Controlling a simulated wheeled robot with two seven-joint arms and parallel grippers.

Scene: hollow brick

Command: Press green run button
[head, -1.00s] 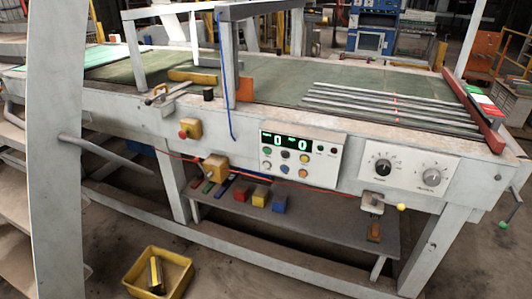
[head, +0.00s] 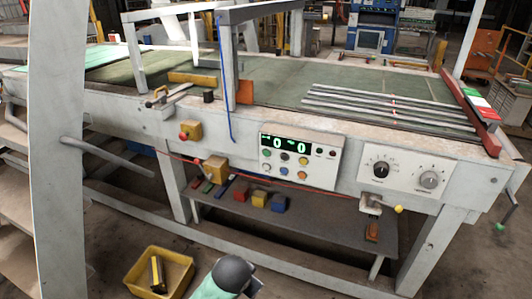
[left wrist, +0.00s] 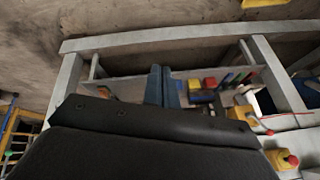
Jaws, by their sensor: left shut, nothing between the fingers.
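The control panel (head: 300,160) is on the front of the long grey machine, with a lit display reading two zeros. A small green button (head: 268,154) sits at the left of its upper button row. I cannot read its label. In the left wrist view, my left gripper (left wrist: 162,86) has its two bluish fingers together with nothing between them, pointing towards the machine's lower shelf. It is apart from the panel, which is not in that view. My right gripper is in neither view. A dark and teal part of one of my arms shows at the bottom of the head view.
A red button on a yellow box (head: 190,131) is left of the panel, and a knob panel (head: 404,172) is right. The lower shelf (head: 325,224) holds coloured blocks (head: 258,199). A yellow bin (head: 160,271) stands on the floor. A pale post (head: 58,150) blocks the left.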

